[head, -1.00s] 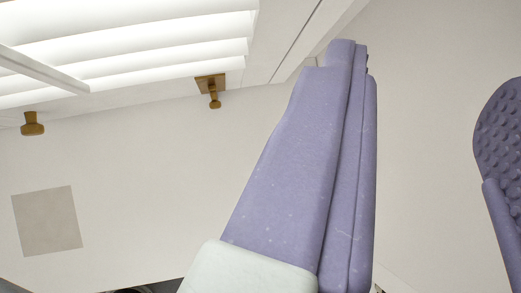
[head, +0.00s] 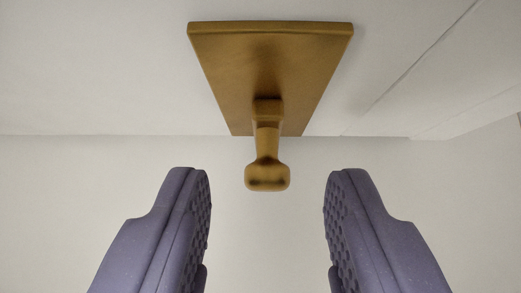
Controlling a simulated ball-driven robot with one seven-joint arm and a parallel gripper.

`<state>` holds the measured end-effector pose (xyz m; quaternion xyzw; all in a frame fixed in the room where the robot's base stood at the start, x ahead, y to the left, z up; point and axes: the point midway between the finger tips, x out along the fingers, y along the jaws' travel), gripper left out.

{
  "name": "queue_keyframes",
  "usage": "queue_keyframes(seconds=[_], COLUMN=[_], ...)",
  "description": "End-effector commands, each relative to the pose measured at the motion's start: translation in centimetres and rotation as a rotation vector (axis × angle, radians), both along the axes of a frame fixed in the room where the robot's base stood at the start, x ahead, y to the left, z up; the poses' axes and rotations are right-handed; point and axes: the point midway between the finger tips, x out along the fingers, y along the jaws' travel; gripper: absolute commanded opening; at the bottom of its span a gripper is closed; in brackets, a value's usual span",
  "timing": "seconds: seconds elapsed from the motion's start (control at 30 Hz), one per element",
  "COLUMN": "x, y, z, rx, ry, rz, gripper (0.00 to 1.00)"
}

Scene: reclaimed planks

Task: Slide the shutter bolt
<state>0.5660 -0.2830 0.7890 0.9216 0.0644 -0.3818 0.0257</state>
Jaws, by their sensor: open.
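The shutter bolt shows in the head view as a brass back plate (head: 262,58) on a pale surface, with a brass stem and knob (head: 267,177) sticking out toward the camera. My gripper (head: 267,182) is open, with one purple padded finger on each side of the knob. There is a clear gap between the knob and each finger, and neither touches it. The fingertips are about level with the knob in the picture. How far they are from it in depth is hard to tell.
A pale wall (head: 265,245) fills the lower part of the view. A pale frame with a thin seam (head: 420,50) runs along the upper right. No loose object stands near the fingers.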

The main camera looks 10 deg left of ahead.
Motion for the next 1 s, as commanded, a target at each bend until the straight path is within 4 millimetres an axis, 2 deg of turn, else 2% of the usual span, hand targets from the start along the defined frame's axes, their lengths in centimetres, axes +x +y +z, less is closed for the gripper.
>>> queue_keyframes(seconds=[0.33,0.5,0.53,0.77,1.0], x=[0.6,0.6,0.5,0.5,0.5], y=[0.1,0.1,0.1,0.1,0.1], z=[-0.4,-0.4,-0.4,-0.3,2.1], rx=[-0.001,-0.001,-0.001,-0.002,-0.002], ry=[0.0,0.0,0.0,0.001,0.001], rz=[0.0,0.0,0.0,0.0,0.0], gripper=[0.44,0.05,0.0,0.0,0.0])
